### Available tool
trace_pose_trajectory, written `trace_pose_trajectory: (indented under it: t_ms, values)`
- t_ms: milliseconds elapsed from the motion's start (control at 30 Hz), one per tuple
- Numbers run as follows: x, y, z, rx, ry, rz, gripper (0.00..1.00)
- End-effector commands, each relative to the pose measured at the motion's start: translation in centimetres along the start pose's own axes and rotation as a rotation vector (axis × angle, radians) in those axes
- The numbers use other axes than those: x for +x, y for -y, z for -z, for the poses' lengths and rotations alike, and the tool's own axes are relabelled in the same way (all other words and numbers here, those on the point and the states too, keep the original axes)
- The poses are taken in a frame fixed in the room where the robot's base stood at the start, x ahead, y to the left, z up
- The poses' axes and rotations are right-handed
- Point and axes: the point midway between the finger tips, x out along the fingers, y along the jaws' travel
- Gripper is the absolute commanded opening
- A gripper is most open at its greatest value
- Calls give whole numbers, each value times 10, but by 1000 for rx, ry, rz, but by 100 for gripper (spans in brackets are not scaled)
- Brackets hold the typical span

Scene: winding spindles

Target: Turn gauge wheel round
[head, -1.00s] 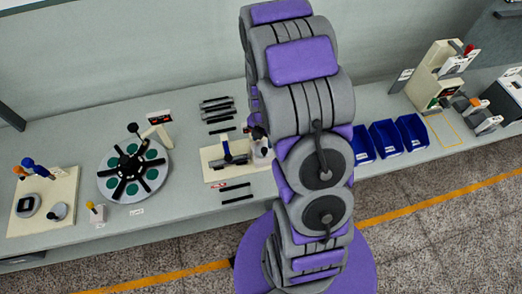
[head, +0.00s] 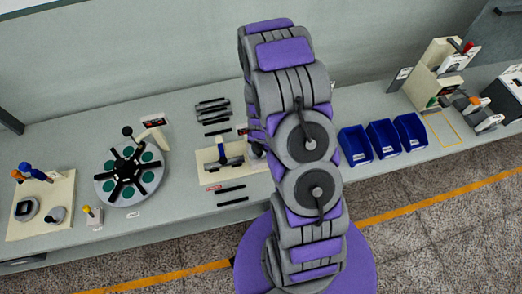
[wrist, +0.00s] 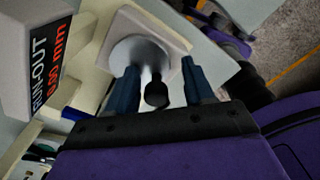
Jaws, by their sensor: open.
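In the wrist view a pale grey round wheel (wrist: 128,50) sits on a cream block, with a dark round-ended crank knob (wrist: 157,94) in front of it. My gripper (wrist: 158,72) is open, its two blue fingers on either side of the knob; whether either touches it I cannot tell. A readout box (wrist: 38,65) at left reads RUN-OUT 0.00 mm. In the head view a cream fixture plate (head: 211,157) with a blue and dark part on it stands left of my arm. My arm hides its right side, and my gripper is mostly hidden there.
A round grey table (head: 103,186) with green pads and dark spokes stands left on the bench. Dark rods (head: 212,105) lie behind and before the fixture. Blue bins (head: 384,138) stand right of my arm. A yellow-outlined bench area (head: 443,128) is clear.

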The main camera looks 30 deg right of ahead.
Motion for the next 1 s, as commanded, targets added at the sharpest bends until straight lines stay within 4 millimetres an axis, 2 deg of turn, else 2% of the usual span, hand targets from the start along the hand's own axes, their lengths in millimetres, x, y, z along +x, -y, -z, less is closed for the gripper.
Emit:
trace_pose_trajectory:
  t_ms: [100, 300, 633, 1000]
  values:
    - [-1, -3, 4, -1, 5, 2, 51]
    - [-2, -6, 10, -3, 11, 5, 32]
    - [0, 0, 1, -2, 0, 1, 0]
    - [0, -2, 3, -1, 5, 2, 0]
